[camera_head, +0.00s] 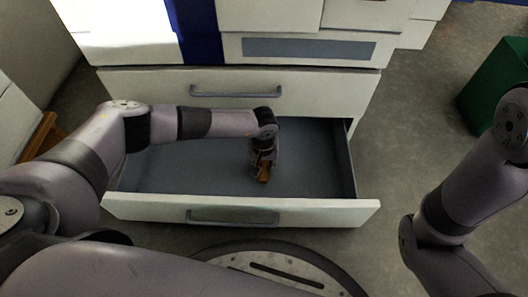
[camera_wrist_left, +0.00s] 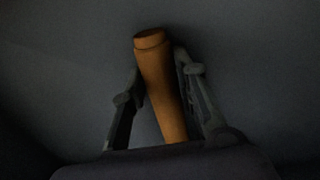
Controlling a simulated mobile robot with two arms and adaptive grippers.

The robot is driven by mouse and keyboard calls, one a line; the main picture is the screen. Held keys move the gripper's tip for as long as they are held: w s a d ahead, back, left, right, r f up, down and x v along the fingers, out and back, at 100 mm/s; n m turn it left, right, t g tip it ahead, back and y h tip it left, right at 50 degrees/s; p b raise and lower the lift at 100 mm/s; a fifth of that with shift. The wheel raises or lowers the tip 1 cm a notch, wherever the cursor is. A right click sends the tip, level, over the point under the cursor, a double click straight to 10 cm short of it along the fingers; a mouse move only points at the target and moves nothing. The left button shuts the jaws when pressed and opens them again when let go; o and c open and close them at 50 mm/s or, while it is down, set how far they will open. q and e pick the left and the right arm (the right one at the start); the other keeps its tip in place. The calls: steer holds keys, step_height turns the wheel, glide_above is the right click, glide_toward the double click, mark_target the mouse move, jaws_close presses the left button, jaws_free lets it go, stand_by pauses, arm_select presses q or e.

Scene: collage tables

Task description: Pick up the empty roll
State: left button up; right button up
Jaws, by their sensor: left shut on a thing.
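The empty roll (camera_wrist_left: 162,90) is a brown-orange tube. In the left wrist view it stands between the two fingers of my left gripper (camera_wrist_left: 158,85), tilted slightly, with its end past the fingertips. In the head view my left gripper (camera_head: 262,170) points down inside the open drawer (camera_head: 185,165), shut on the roll (camera_head: 263,176). The roll is small and partly hidden there. I cannot tell whether it touches the drawer floor. My right gripper is not in view; only part of my right arm shows at the right edge.
The drawer's white front panel (camera_head: 330,212) with a grey handle stands in front of my left gripper. A closed drawer (camera_head: 330,88) is above it. A green bin (camera_head: 497,85) stands at the right. The drawer floor around the roll looks bare.

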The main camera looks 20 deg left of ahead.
arm_select(q)
jaws_close()
